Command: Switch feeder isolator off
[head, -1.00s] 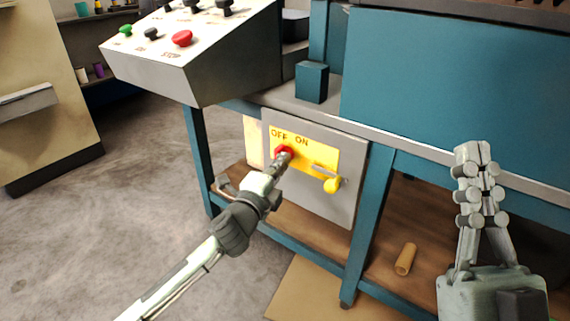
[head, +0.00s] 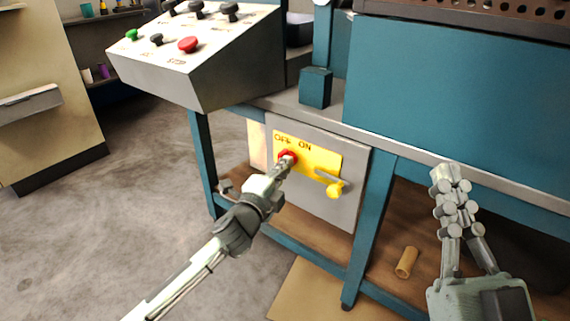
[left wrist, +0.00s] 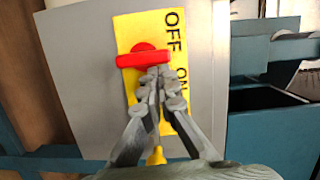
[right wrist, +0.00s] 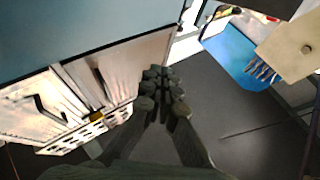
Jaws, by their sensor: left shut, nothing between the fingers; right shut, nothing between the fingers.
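The feeder isolator is a red rotary handle (head: 288,156) on a yellow plate (head: 318,160) marked OFF and ON, on a grey box (head: 345,205) under the bench. In the left wrist view the red handle (left wrist: 142,60) is a bar lying across the picture, below and beside the word OFF. My left gripper (head: 286,164) is shut, its fingertips at the handle's bar; it also shows in the left wrist view (left wrist: 155,75). I cannot tell whether they touch. My right gripper (head: 448,172) is shut and empty, raised in front of the blue bench at the right.
A yellow padlock-like piece (head: 335,188) hangs on a hasp right of the handle. A sloped control console (head: 200,60) with buttons stands above. A wooden cylinder (head: 406,262) lies on the lower shelf. Open floor (head: 110,240) is at the left.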

